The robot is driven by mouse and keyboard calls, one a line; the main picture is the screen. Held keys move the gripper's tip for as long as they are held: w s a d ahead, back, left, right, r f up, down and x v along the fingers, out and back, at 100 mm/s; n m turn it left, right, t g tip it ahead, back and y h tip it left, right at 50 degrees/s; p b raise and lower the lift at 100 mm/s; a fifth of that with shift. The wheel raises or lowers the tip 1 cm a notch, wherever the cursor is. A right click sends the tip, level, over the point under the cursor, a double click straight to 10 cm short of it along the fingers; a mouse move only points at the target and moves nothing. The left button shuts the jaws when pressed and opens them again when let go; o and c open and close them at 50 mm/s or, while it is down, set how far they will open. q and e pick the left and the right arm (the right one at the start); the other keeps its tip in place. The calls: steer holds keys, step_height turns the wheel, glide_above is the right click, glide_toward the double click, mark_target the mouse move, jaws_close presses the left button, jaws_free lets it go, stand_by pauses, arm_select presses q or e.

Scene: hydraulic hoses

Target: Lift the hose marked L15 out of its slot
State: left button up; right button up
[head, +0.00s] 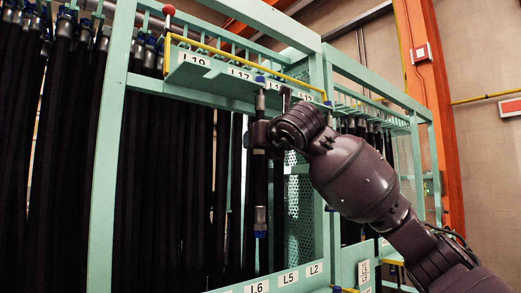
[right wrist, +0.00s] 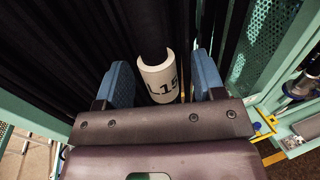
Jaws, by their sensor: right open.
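The hose marked L15 shows in the right wrist view by its white sleeve label (right wrist: 160,82). In the head view a dark hose (head: 260,190) with blue end fittings hangs upright at the rack's front, where my right gripper (head: 259,137) is. My right gripper (right wrist: 162,66) is open, with its blue fingers on either side of the labelled hose. Gaps show between the label and both fingers. In the head view the gripper hides part of the hose, and the label cannot be read there. My left gripper is not in view.
The green rack (head: 105,150) has a slotted top rail with labels such as L19 and L17, and a yellow bar (head: 240,65) along its front. Several black hoses (head: 170,180) hang close together behind. A perforated panel (head: 299,205) stands just right of the hose.

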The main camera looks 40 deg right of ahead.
steer(key=shift+w, duration=0.5)
steer(key=c, duration=1.1)
jaws_close()
steer(key=shift+d+r, duration=0.15)
steer(key=shift+d, duration=0.05)
